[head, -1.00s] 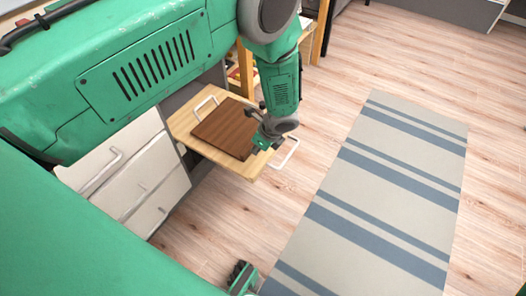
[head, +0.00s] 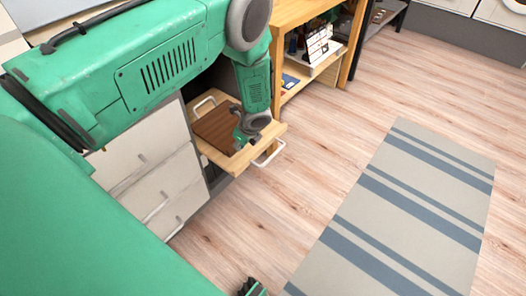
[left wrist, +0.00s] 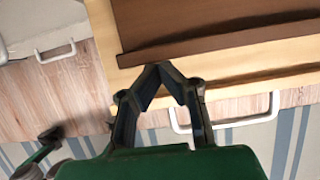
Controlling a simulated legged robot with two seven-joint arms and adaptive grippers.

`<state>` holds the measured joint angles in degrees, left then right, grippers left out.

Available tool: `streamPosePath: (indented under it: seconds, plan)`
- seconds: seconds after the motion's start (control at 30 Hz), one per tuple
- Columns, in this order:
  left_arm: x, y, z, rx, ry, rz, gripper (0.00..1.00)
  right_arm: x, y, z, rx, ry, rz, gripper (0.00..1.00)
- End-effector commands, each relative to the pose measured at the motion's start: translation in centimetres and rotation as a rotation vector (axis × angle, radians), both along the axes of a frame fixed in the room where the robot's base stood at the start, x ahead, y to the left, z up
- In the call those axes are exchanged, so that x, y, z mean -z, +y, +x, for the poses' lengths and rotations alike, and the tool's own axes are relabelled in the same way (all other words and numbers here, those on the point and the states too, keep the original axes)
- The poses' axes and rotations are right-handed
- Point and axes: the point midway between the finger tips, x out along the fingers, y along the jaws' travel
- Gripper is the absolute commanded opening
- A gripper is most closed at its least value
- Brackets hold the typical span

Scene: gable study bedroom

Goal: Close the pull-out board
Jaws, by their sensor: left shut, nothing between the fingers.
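The pull-out board (head: 272,135) is a light wood board standing out past the front of the white drawer unit. A dark brown panel (head: 214,124) lies on it, and a white handle (head: 270,155) is on its front edge. My left gripper (head: 240,138) is over the board's front part, shut and empty. In the left wrist view its fingertips (left wrist: 158,68) meet at the light wood edge strip beside the brown panel; whether they touch is unclear. The white handle (left wrist: 228,123) shows right of the fingers. A small part of my right gripper (head: 252,288) shows at the bottom edge.
White drawers (head: 150,185) stand left of the board, partly behind my left arm. A wooden shelf (head: 310,75) with small items stands behind it. A striped rug (head: 400,210) lies on the right. The wooden floor in front of the board is clear.

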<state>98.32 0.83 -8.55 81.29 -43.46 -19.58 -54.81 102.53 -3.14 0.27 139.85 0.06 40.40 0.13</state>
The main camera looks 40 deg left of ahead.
Motion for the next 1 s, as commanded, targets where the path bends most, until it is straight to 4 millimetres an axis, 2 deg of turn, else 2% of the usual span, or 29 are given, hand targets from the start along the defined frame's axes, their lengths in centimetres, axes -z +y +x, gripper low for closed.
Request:
streamPosePath:
  seconds: [0.03,0.2,0.3,0.5,0.7,1.0]
  plan:
    - [0.0,2.2,0.0,-0.010,-0.001,0.003,0.00,0.1,0.0,0.0,0.000,0.000,0.000,0.43]
    - [0.1,7.6,0.5,-0.009,-0.002,0.003,0.00,0.7,0.0,0.0,0.000,0.000,0.000,0.43]
    - [0.2,10.3,0.7,-0.008,-0.002,0.003,0.00,1.2,0.0,0.0,0.000,0.000,0.000,0.43]
    - [0.2,14.3,1.1,-0.004,-0.002,0.002,0.00,2.1,0.0,0.0,0.000,0.000,0.000,0.43]
    - [0.1,16.2,1.3,-0.001,0.000,0.001,0.00,2.5,0.0,0.0,0.000,0.000,0.000,0.43]
    - [-0.1,17.0,1.4,0.000,-0.001,0.006,0.00,2.5,0.0,0.0,0.000,0.000,0.000,0.43]
